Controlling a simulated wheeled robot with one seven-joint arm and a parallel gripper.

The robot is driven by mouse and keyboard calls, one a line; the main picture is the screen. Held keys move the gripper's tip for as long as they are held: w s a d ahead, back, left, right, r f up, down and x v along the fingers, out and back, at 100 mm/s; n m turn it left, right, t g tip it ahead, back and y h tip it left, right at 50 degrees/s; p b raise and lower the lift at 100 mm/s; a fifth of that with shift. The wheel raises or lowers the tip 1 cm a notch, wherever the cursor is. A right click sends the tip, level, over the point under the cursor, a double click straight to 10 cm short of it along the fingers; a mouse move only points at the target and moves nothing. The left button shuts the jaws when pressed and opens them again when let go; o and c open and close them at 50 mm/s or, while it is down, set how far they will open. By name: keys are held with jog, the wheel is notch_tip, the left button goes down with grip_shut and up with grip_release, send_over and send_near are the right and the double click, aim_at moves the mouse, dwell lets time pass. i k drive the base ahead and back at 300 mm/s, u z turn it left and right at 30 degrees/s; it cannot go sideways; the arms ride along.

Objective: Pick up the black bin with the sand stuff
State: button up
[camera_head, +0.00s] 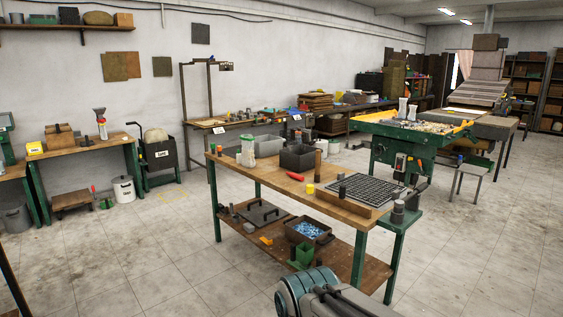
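A black bin (160,165) stands on the floor at the left, by the end of a green-legged bench. It has a white label on its front, too small to read, and a rounded tan mass shows above its rim. A second, smaller black bin (297,159) sits on the middle workbench; I cannot tell what is in it. Part of my arm shows at the bottom edge, well apart from both bins. The fingers of my gripper are not in view.
The middle workbench (262,177) stands ahead, with a black grid tray (366,190) and small items on top, and a bin of blue pieces (309,230) on its lower shelf. A white bucket (123,188) stands near the floor bin. The left foreground floor is mostly clear.

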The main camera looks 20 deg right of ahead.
aim_at(298, 158)
jog(key=z, duration=1.9)
jog(key=i, duration=6.3)
jog(key=u, duration=1.55)
